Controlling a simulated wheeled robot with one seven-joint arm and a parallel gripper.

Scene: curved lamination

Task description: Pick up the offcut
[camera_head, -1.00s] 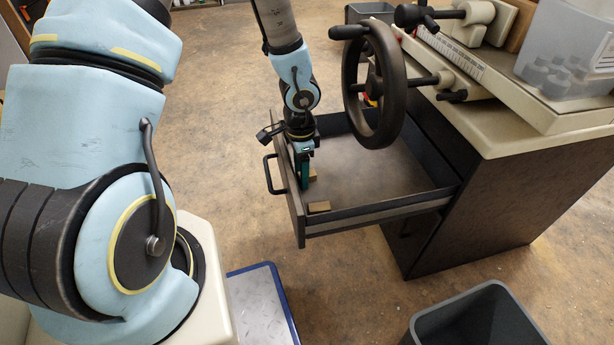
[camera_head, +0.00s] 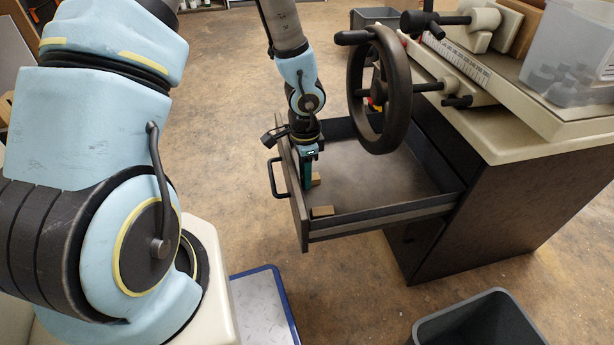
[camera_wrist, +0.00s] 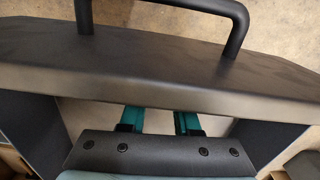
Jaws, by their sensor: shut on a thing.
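An offcut, a small tan wooden block (camera_head: 316,179), shows in the head view right at the fingers of my gripper (camera_head: 307,183), low inside the open drawer (camera_head: 385,175) near its front panel. My gripper is shut on it, though the fingers partly hide the contact. A second tan block (camera_head: 322,211) lies on the drawer floor nearer the camera, apart from the fingers. In the wrist view the two teal fingers of my gripper (camera_wrist: 159,122) stand a little apart behind the drawer's front panel (camera_wrist: 160,72). Their tips and the block are hidden there.
A large dark handwheel (camera_head: 380,90) overhangs the drawer to the right of my arm. The drawer handle (camera_head: 277,178) sticks out in front. A grey bin (camera_head: 480,320) stands at lower right, and a blue-edged platform (camera_head: 262,305) at lower centre. Floor left of the drawer is clear.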

